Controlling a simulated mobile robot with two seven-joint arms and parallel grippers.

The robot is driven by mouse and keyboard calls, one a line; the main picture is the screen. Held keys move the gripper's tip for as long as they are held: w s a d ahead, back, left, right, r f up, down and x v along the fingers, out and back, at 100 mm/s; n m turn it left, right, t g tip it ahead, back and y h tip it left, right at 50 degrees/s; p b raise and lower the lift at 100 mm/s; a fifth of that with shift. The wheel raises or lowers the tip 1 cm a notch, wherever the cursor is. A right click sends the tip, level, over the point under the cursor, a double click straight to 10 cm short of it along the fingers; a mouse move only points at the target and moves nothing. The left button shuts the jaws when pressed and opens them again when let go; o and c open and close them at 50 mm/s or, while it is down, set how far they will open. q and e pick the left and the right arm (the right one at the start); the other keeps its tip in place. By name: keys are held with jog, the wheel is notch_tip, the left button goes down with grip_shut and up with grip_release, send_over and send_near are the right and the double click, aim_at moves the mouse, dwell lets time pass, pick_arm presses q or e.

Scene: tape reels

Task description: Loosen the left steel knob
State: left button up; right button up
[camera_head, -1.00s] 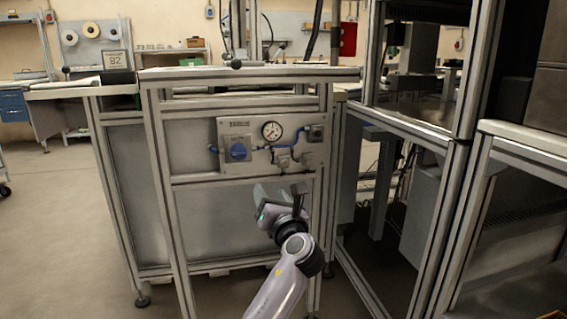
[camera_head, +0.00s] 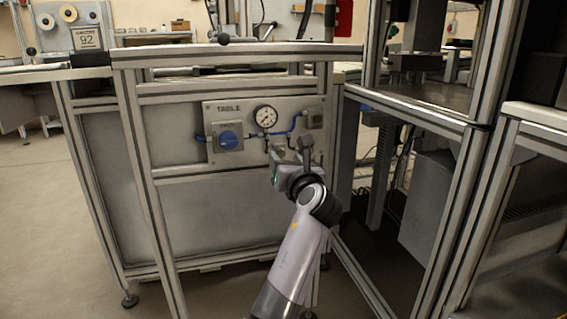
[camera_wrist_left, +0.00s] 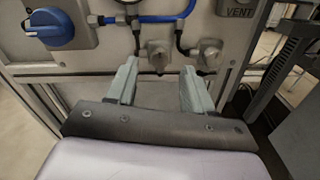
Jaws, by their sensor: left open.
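The left steel knob (camera_wrist_left: 158,52) is on the lower part of the pneumatic panel in the left wrist view. It lies ahead of the gap between my left gripper's fingers, apart from them. A second steel knob (camera_wrist_left: 207,52) sits to its right, ahead of the right finger. My left gripper (camera_wrist_left: 158,85) is open and empty, its two pale fingers spread and pointing at the panel. In the head view my left gripper (camera_head: 291,157) is in front of the panel's lower right and hides much of the knobs. My right gripper is not in view.
The panel (camera_head: 228,106) also carries a blue rotary switch (camera_head: 229,140), a pressure gauge (camera_head: 265,116) and blue hoses. Aluminium frame posts (camera_head: 329,130) stand close by on the right.

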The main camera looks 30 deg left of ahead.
aim_at(281, 152)
pick_arm(q)
jog(key=shift+b+x, duration=0.35)
jog(key=shift+x, duration=0.95)
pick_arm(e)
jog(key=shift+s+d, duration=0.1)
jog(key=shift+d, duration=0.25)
pick_arm(q)
grip_shut()
